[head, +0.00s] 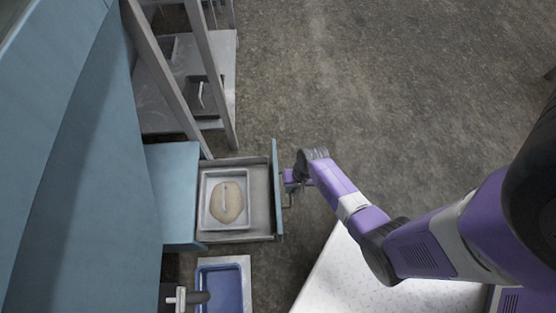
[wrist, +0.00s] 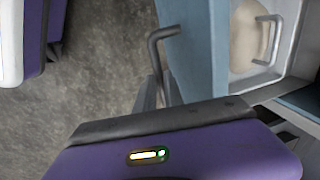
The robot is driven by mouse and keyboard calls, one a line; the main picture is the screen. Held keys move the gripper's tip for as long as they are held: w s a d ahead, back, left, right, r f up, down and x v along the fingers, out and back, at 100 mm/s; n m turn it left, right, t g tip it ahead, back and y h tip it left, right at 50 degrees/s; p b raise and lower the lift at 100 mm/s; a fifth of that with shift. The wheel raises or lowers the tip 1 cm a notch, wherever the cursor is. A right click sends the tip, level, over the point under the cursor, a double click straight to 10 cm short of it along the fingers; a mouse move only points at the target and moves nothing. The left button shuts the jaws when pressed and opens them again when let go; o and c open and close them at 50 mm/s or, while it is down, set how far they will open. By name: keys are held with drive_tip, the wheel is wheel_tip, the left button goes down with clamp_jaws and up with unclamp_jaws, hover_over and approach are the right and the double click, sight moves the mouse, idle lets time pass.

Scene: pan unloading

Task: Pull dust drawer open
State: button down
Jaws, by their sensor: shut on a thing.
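The dust drawer (head: 262,229) stands pulled out from the blue cabinet, its blue front panel (head: 277,160) facing right in the head view. A grey pan (head: 204,217) lies inside it, with a beige mound (head: 228,208) and a handle across it. In the wrist view the drawer's grey bar handle (wrist: 160,36) stands out from the blue front. My gripper (head: 287,183) is at the handle, outside the drawer front. Its fingers (wrist: 158,92) are shut on the handle's lower part in the wrist view. The exact contact is partly hidden.
The blue cabinet (head: 60,150) fills the left. A metal rack (head: 180,85) with shelves stands behind the drawer. A blue tray (head: 222,286) sits below the drawer in the picture. A white speckled surface (head: 345,275) is at the lower right. The floor (head: 380,90) to the right is clear.

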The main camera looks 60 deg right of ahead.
drive_tip(key=shift+s+d, duration=0.5)
drive_tip(key=shift+s, duration=0.3)
drive_tip(key=c, duration=1.5)
unclamp_jaws()
drive_tip(key=shift+o, duration=0.2)
drive_tip(key=shift+w, duration=0.1)
wheel_tip(320, 180, up, 8)
drive_tip(key=s+p, duration=0.1)
drive_tip(key=p, duration=0.2)
drive_tip(key=shift+s+d+f+p, duration=0.15)
drive_tip(key=shift+d+f+p, duration=0.05)
drive_tip(key=shift+d+p, duration=0.25)
